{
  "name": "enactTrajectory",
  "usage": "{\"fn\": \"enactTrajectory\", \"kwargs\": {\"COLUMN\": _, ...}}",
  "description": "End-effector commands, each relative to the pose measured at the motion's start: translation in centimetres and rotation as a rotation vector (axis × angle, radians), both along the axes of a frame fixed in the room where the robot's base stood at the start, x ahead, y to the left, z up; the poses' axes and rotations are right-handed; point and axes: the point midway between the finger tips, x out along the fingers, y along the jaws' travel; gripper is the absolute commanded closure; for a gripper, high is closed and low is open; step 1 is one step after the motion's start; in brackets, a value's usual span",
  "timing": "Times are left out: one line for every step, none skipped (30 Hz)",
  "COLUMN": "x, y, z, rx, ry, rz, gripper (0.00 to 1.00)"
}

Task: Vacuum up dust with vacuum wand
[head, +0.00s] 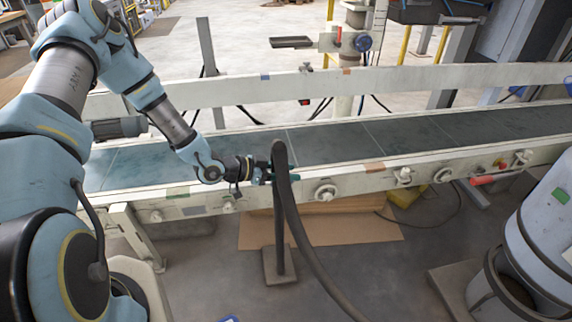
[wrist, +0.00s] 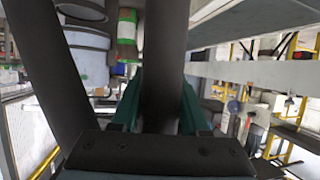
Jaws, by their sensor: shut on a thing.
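The vacuum wand (head: 279,225) is a dark, roughly upright tube in front of the conveyor. A thick dark hose arches from its top and runs down to the lower right. My gripper (head: 284,177) is shut on the wand near its top, at the conveyor's near side. In the wrist view the dark tube (wrist: 166,60) passes between the green fingers. I cannot make out distinct dust; the conveyor belt (head: 330,142) has a mottled grey-green surface.
A large grey cylinder (head: 545,235) stands at the lower right. Flat cardboard (head: 340,231) lies on the floor under the conveyor. Open floor lies in front.

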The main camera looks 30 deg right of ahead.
Motion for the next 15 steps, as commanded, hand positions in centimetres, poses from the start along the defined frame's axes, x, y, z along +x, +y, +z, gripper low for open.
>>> {"fn": "enactTrajectory", "kwargs": {"x": -0.5, "y": 0.1, "z": 0.3, "rx": -0.002, "ry": 0.002, "rz": -0.001, "gripper": 1.00}}
{"fn": "enactTrajectory", "kwargs": {"x": -0.8, "y": 0.3, "z": 0.3, "rx": -0.002, "ry": 0.000, "rz": 0.000, "gripper": 1.00}}
{"fn": "enactTrajectory", "kwargs": {"x": -1.2, "y": 0.4, "z": 0.4, "rx": -0.002, "ry": 0.001, "rz": -0.001, "gripper": 1.00}}
{"fn": "enactTrajectory", "kwargs": {"x": -1.5, "y": 0.6, "z": 0.4, "rx": -0.001, "ry": 0.001, "rz": -0.001, "gripper": 1.00}}
{"fn": "enactTrajectory", "kwargs": {"x": -1.8, "y": 0.7, "z": 0.4, "rx": -0.001, "ry": 0.001, "rz": -0.001, "gripper": 1.00}}
{"fn": "enactTrajectory", "kwargs": {"x": -2.2, "y": 0.8, "z": 0.4, "rx": -0.001, "ry": 0.001, "rz": -0.001, "gripper": 1.00}}
{"fn": "enactTrajectory", "kwargs": {"x": -2.5, "y": 0.9, "z": 0.5, "rx": -0.002, "ry": 0.002, "rz": -0.001, "gripper": 1.00}}
{"fn": "enactTrajectory", "kwargs": {"x": -2.8, "y": 1.1, "z": 0.5, "rx": -0.002, "ry": 0.001, "rz": 0.000, "gripper": 1.00}}
{"fn": "enactTrajectory", "kwargs": {"x": -3.2, "y": 1.2, "z": 0.6, "rx": -0.002, "ry": 0.000, "rz": 0.000, "gripper": 1.00}}
{"fn": "enactTrajectory", "kwargs": {"x": -3.5, "y": 1.3, "z": 0.6, "rx": -0.001, "ry": 0.001, "rz": -0.001, "gripper": 1.00}}
{"fn": "enactTrajectory", "kwargs": {"x": -3.8, "y": 1.5, "z": 0.6, "rx": 0.000, "ry": 0.001, "rz": -0.001, "gripper": 1.00}}
{"fn": "enactTrajectory", "kwargs": {"x": -4.2, "y": 1.6, "z": 0.6, "rx": -0.001, "ry": 0.001, "rz": 0.000, "gripper": 1.00}}
{"fn": "enactTrajectory", "kwargs": {"x": -4.5, "y": 1.7, "z": 0.7, "rx": -0.001, "ry": 0.001, "rz": -0.001, "gripper": 1.00}}
{"fn": "enactTrajectory", "kwargs": {"x": -4.8, "y": 1.8, "z": 0.8, "rx": -0.002, "ry": 0.002, "rz": -0.001, "gripper": 1.00}}
{"fn": "enactTrajectory", "kwargs": {"x": -5.2, "y": 2.0, "z": 0.8, "rx": -0.002, "ry": 0.002, "rz": -0.001, "gripper": 1.00}}
